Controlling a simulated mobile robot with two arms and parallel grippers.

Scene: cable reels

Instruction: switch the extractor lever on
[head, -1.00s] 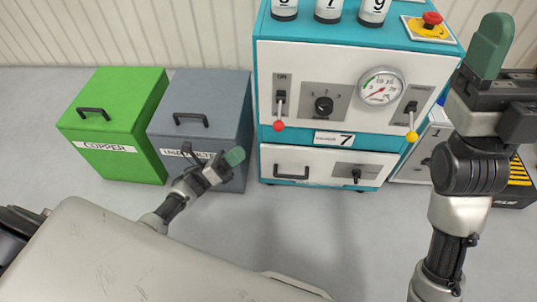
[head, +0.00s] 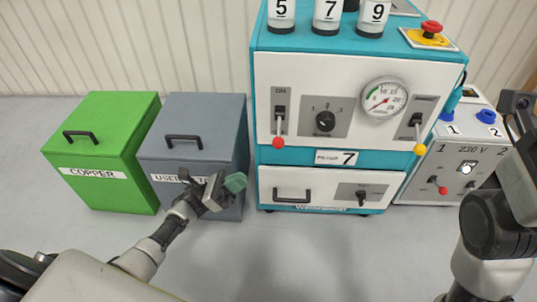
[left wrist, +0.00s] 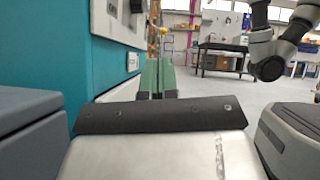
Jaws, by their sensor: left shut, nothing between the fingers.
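The teal machine (head: 262,100) has a white front panel with two levers. One lever with a red knob (head: 278,142) sits at the left under an "ON" label. The other, with a yellow knob (head: 419,149), sits at the right; its label is too small to read. Both knobs hang down. My left gripper (head: 236,183), with green fingertips, is shut and empty in front of the grey box, left of and below the red knob, apart from both levers. Its fingers also show in the left wrist view (left wrist: 156,78), alongside the teal wall. My right gripper's fingers are out of the picture.
A green box (head: 100,145) labelled "COPPER" and a grey box (head: 200,120) stand left of the machine. A white 230 V box (head: 462,150) stands right, partly behind my right arm. A red emergency button (head: 431,28) tops the machine. The grey surface in front is clear.

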